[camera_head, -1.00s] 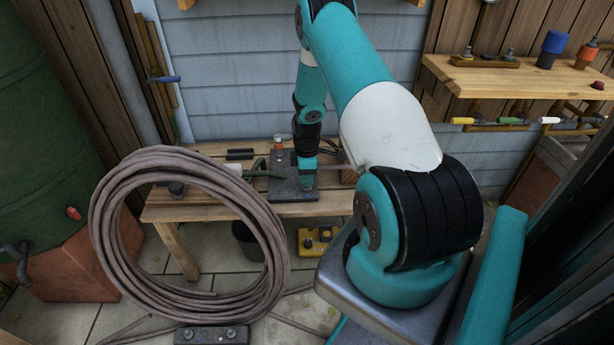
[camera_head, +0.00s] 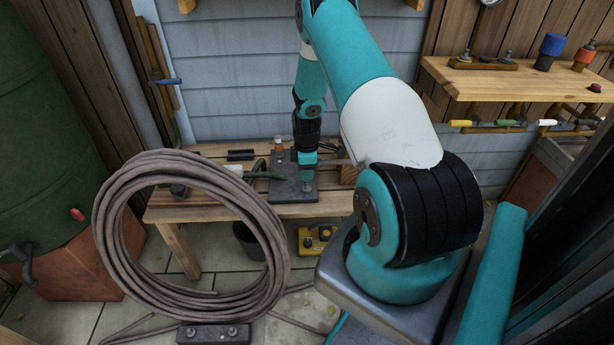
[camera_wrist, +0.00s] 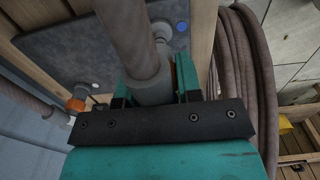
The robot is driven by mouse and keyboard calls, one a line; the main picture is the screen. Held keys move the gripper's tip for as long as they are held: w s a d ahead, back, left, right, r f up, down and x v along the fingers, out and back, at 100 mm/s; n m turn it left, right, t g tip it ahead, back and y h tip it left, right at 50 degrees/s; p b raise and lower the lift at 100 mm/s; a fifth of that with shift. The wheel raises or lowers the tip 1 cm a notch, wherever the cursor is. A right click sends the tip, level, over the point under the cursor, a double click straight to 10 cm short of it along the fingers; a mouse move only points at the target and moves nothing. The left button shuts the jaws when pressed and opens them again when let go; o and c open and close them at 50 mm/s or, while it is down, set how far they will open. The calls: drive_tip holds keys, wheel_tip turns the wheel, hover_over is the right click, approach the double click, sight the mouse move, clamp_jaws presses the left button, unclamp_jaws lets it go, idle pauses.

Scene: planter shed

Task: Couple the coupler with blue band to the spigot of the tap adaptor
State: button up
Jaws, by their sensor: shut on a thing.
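My gripper (camera_wrist: 159,88) is shut on a grey cylindrical coupler (camera_wrist: 151,88) at the end of a thick hose, between its teal fingers. No blue band shows on the held piece. In the head view my gripper (camera_head: 307,172) is low over the dark plate (camera_head: 270,190) on the bench. In the wrist view a grey upright fitting (camera_wrist: 160,30) stands on the plate just beyond the coupler, perhaps the spigot. The hose and coupler partly cover it, so I cannot tell whether they touch. A blue disc (camera_wrist: 182,26) lies beside it.
An orange-banded fitting (camera_wrist: 75,105) stands at the plate's other side. A large hose coil (camera_head: 120,215) is in front of the bench (camera_head: 190,212), at left. A shelf (camera_head: 500,80) with fittings is at right. A yellow item (camera_head: 315,240) lies below the bench.

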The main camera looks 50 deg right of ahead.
drive_tip(key=shift+r+p, duration=1.05)
drive_tip(key=shift+r, duration=0.6)
